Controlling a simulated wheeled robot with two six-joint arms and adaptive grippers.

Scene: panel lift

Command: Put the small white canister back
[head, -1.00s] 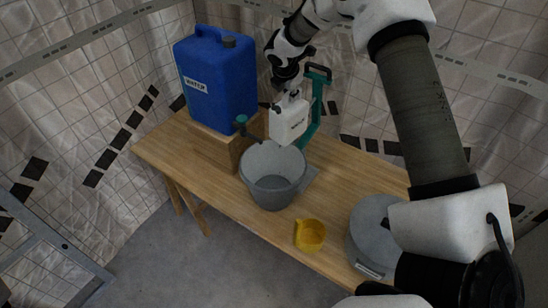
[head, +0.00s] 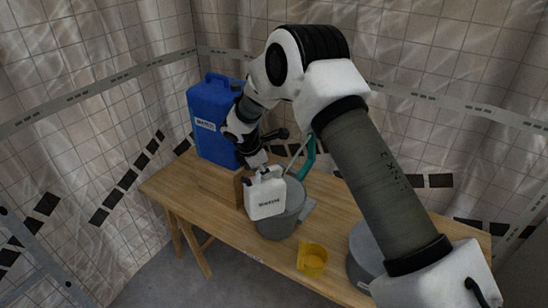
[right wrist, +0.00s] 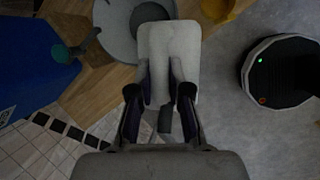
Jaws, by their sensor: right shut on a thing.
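The small white canister (head: 265,199), with dark lettering on its side, hangs upright from my right gripper (head: 262,170), which is shut on its top. It appears in front of the grey bucket (head: 277,226) in the head view and covers part of it. In the right wrist view the canister (right wrist: 168,50) is between the fingers of the right gripper (right wrist: 160,92), overlapping the bucket's rim (right wrist: 104,22). My left gripper is not in view.
A blue water jug (head: 208,138) stands at the table's far left, beside a mostly hidden wooden block (head: 240,190). A yellow scoop (head: 313,262) lies near the front edge. A grey lidded pot (head: 362,262) is at the right, behind my arm. The table's left front (head: 190,193) is clear.

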